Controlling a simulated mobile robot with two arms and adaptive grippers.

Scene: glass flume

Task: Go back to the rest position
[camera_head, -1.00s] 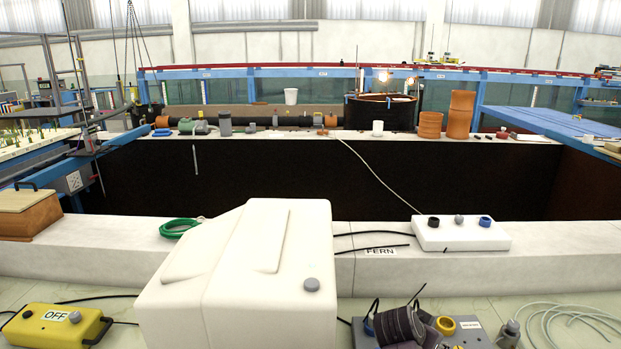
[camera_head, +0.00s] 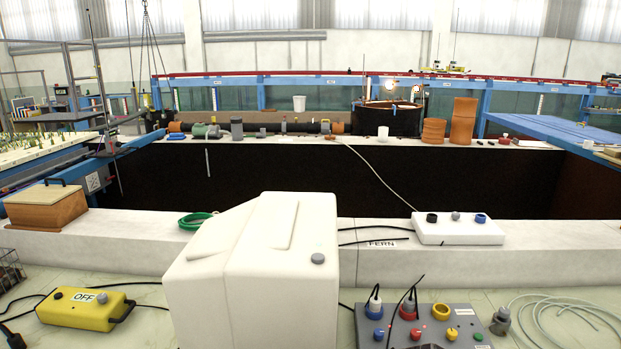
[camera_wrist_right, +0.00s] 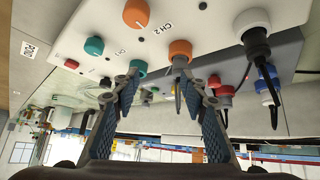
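My right gripper (camera_wrist_right: 157,82) shows in the right wrist view. Its two dark fingers are apart, and I see nothing gripped between them. Beyond the fingertips is a pale panel (camera_wrist_right: 210,20) with orange and teal knobs and "CH" labels; whether the tips touch it cannot be told. My right gripper is not clearly visible in the head view; a small dark shape at the bottom edge cannot be made out. My left gripper is in neither view.
A white housing (camera_head: 290,280) stands front centre. A yellow OFF box (camera_head: 85,307) is to its left, and a grey control panel (camera_head: 440,325) with plugs to its right. A white socket box (camera_head: 455,232) sits on the ledge. Loose pale cable (camera_head: 570,310) lies at right.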

